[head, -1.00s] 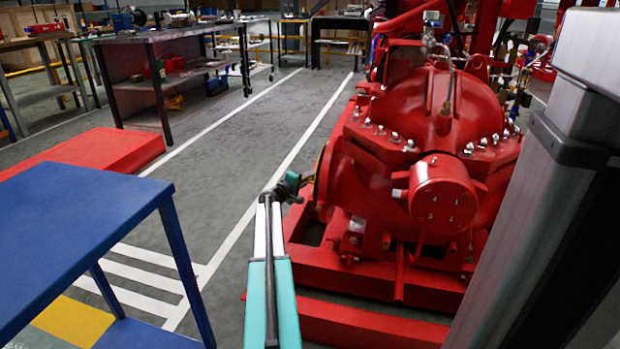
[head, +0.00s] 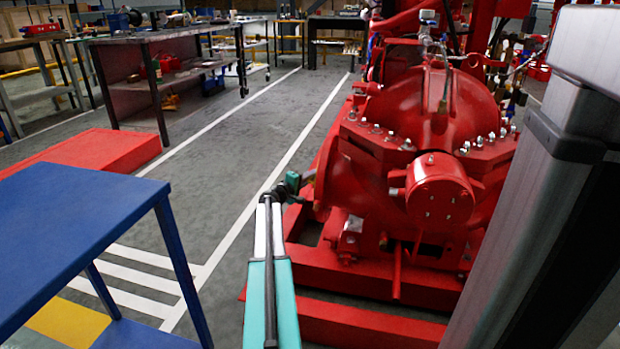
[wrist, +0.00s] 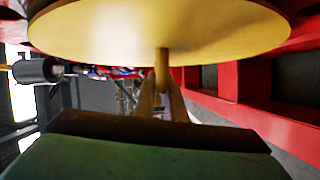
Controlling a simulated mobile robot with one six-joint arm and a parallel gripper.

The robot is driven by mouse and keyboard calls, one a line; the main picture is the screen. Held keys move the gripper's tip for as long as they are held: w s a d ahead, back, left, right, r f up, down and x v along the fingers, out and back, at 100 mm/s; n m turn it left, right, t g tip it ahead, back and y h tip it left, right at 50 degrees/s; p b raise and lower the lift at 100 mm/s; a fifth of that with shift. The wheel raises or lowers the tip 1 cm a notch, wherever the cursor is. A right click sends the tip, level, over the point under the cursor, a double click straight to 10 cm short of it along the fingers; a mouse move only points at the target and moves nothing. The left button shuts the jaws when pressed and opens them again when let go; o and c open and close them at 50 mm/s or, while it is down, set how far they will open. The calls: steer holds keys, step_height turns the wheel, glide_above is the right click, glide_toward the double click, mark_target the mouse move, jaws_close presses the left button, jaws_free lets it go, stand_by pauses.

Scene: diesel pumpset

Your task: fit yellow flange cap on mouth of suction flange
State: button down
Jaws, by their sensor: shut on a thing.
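The yellow flange cap (wrist: 160,30) spans the top of the wrist view as a broad disc seen nearly edge-on, with a thin stem (wrist: 162,68) at its middle. My gripper (wrist: 162,95) is shut on this stem. In the head view my wrist is beside the left side of the red pump, where the suction flange (head: 322,185) shows edge-on. The flange mouth faces away from the head camera and is hidden. I cannot make out the cap in the head view. In the wrist view the cap hides whatever is behind it, so I cannot tell whether it touches the flange.
The red pump (head: 420,130) stands on a red base frame (head: 350,318) right of my arm. A blue table (head: 80,230) is at the left, with a low red block (head: 105,150) behind it. Grey floor is clear between them and the pump.

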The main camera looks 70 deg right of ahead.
steer(key=shift+s, duration=0.6)
steer(key=c, duration=1.9)
jaws_free()
steer(key=shift+r, duration=0.1)
steer(key=o, duration=0.6)
steer(key=shift+w, duration=0.15)
steer(key=shift+o, duration=0.2)
steer(key=shift+w+a, duration=0.1)
steer(key=shift+a, duration=0.05)
steer(key=v, duration=0.7)
steer(key=shift+b, duration=0.4)
steer(key=shift+a, duration=0.1)
steer(key=shift+w+a, duration=0.15)
steer(key=shift+w, duration=2.8)
